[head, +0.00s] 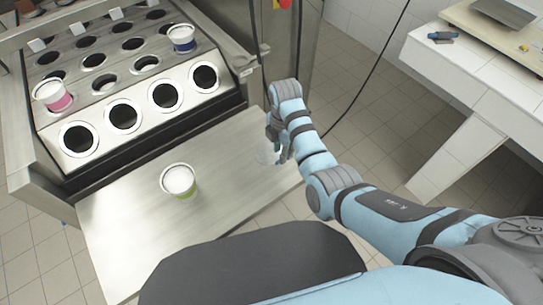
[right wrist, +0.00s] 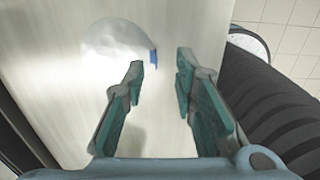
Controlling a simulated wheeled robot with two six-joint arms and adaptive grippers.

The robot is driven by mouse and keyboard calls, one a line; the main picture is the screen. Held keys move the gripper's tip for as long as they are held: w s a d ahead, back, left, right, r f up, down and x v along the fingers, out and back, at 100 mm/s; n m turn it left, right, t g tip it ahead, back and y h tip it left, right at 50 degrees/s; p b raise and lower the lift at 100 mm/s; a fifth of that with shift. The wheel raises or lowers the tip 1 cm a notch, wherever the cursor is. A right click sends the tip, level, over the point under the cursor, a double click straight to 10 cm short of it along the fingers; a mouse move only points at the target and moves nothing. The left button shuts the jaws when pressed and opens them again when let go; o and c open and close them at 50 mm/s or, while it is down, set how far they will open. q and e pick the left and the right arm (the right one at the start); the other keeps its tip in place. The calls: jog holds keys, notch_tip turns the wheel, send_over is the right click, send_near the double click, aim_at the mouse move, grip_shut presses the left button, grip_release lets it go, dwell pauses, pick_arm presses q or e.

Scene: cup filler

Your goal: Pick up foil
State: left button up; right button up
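The foil is a round silvery disc (right wrist: 112,52) with a small blue tab (right wrist: 153,58) on its right edge, lying on the metal shelf (right wrist: 65,118) in the right wrist view. In the head view only a faint pale part of the foil (head: 266,156) shows beside my right gripper. My right gripper (right wrist: 160,72) is open, its two fingers apart with nothing between them. It points down at the right end of the shelf (head: 130,225), and the foil's tab is just beyond the fingertips. In the head view the gripper (head: 280,157) partly hides this spot. My left gripper is not in view.
A white cup with a green base (head: 179,182) stands mid-shelf. The filler's plate (head: 148,127) has rows of round holes, holding a pink-and-white cup (head: 52,96) and a blue-and-white cup (head: 183,39). A white tiled counter (head: 480,75) stands at right. The shelf's left part is clear.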

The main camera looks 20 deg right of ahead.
aim_at(269, 152)
jog(key=f, duration=0.1)
jog(key=f+b, duration=0.1)
jog(key=f, duration=0.3)
jog(key=shift+w+b, duration=0.3)
jog(key=shift+b, duration=0.1)
jog(key=shift+r, duration=0.15)
jog(key=shift+d, duration=0.1)
jog(key=shift+c, duration=0.6)
grip_shut()
